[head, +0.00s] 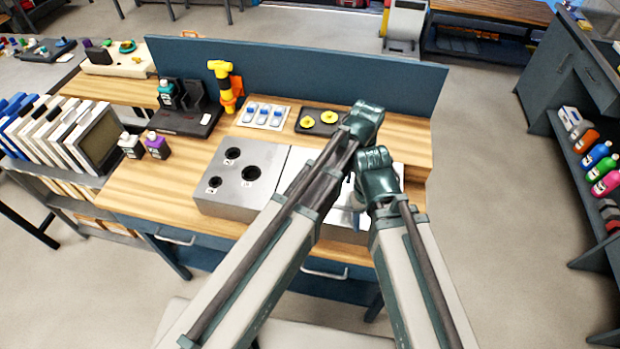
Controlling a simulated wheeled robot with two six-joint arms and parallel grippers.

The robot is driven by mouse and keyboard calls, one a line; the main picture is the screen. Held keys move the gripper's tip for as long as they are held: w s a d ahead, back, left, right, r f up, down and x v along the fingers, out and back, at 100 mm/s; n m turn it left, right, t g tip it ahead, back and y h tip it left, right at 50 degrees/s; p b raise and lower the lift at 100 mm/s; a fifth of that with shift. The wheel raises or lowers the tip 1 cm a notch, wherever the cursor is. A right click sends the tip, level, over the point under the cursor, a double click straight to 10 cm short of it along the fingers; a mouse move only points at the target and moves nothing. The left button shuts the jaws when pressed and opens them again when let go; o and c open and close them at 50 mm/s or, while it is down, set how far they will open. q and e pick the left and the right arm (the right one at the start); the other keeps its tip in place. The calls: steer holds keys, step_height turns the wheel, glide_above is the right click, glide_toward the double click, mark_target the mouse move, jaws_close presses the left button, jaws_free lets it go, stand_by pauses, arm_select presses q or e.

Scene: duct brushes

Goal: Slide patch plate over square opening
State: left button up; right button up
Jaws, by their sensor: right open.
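A metal duct box (225,185) stands on the workbench; its left part has several round holes. A lighter right part (296,165) continues behind my arms. I cannot make out the square opening or the patch plate for certain; my arms cover much of that side. My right gripper (360,193) is open, low over the right part of the box; its fingers are small and partly hidden. My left gripper (364,118) is farther back, above the bench's rear right; its fingers are hidden, so its opening does not show.
Behind the box are a tray with blue-and-white items (265,116), a dark tray with yellow discs (318,121) and a yellow-orange tool (226,86). Two small bottles (156,146) stand at left. A blue back panel (300,75) bounds the bench. Bare wood lies left of the box.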

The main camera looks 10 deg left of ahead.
arm_select(q)
steer(key=shift+d+r+p, duration=0.1)
steer(key=shift+r+p, duration=3)
steer(key=shift+r, duration=0.25)
arm_select(e)
step_height(320, 180, up, 7)
steer(key=shift+f, duration=0.2)
arm_select(q)
steer(key=shift+f, duration=0.1)
arm_select(e)
steer(key=shift+a, duration=0.1)
